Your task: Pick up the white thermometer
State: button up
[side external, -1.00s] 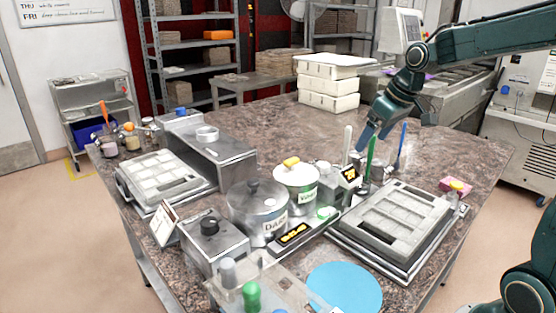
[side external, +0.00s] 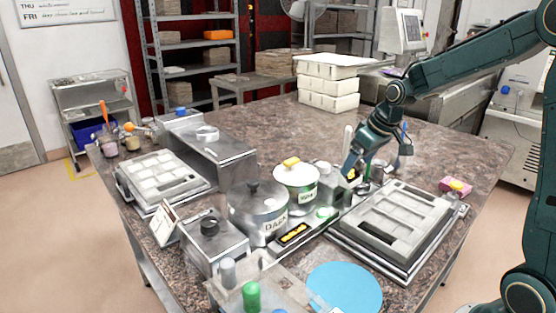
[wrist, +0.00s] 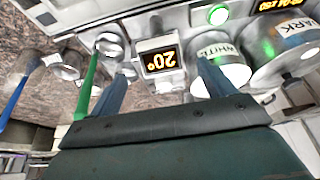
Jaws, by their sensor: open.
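The white thermometer (wrist: 158,58) is a small white-cased unit with a black display and orange digits reading about 20°. In the wrist view it lies ahead of my gripper (wrist: 162,88), in line with the gap between the two separated blue-grey fingers. The fingers are open with nothing between them that I can make out. In the side view my gripper (side external: 350,167) is at the thermometer's display (side external: 353,175) and partly covers it. I cannot tell whether the fingers touch it.
The pot labelled WHITE (side external: 297,187) and the pot labelled DARK (side external: 258,210) stand to the left. A green-handled tool (wrist: 88,85) is close by the left finger, with a blue-handled one (wrist: 15,100) farther left. A mould tray (side external: 395,222) lies to the right.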

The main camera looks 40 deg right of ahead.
aim_at(351, 174)
jog(key=shift+w+f, duration=0.1)
jog(key=shift+f, duration=0.2)
jog(key=shift+x, duration=2.5)
jog(key=c, duration=1.1)
jog(key=shift+r, duration=0.2)
notch_tip(351, 174, up, 20)
jog(key=shift+f, duration=0.1)
jog(key=shift+a, duration=0.15)
